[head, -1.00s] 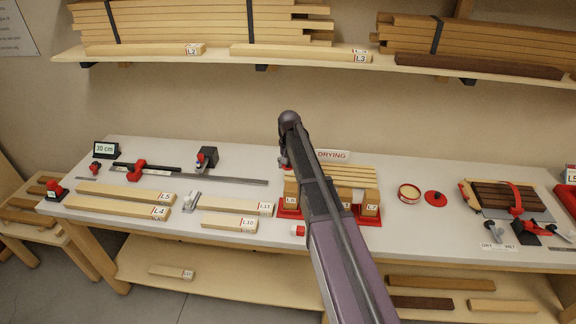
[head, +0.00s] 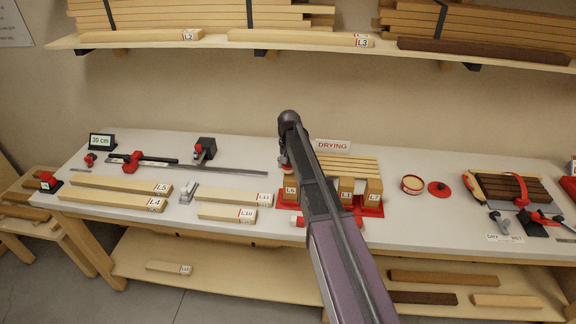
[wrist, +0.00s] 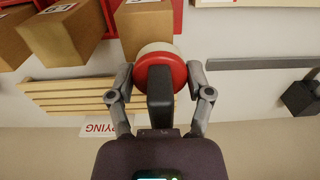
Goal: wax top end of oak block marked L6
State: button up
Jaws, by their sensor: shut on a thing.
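The oak block marked L6 (head: 290,190) stands at the left end of the red drying rack (head: 372,211), partly hidden by my arm. My gripper (wrist: 160,76) is shut on a round red applicator (wrist: 160,66) with a pale pad (wrist: 157,47) and a dark handle. In the wrist view, the pad overlaps the near part of a wooden block (wrist: 145,25), which looks like L6 by its place in the row; its label is cut off. I cannot tell whether pad and block touch. In the head view, my forearm hides most of my gripper.
Blocks L1 (head: 346,190) and L7 (head: 374,191) stand close by on the right. Pale slats and the DRYING sign (head: 333,146) are behind them. An open round tin (head: 412,184) and a red lid (head: 438,188) lie farther right. Blocks L11 (head: 235,197) and L10 (head: 228,213) lie left.

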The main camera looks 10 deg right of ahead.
aim_at(294, 179)
jog(key=shift+f+b, duration=0.95)
jog(key=shift+b, duration=0.05)
dwell(1.0)
jog(key=shift+s, duration=0.1)
jog(key=shift+s+a+r, duration=0.1)
jog(key=shift+s+a, duration=0.1)
jog(key=shift+s, duration=0.4)
jog(key=shift+s+a, duration=0.2)
jog(key=shift+s, duration=0.35)
jog(key=shift+s+d, duration=0.2)
jog(key=shift+d, duration=0.45)
jog(key=shift+s+d, duration=0.2)
jog(key=shift+d, duration=0.4)
jog(key=shift+w+d, duration=0.2)
jog(key=shift+w, duration=0.45)
jog(key=shift+w+d, duration=0.2)
jog(key=shift+w, duration=0.4)
jog(key=shift+a, duration=0.15)
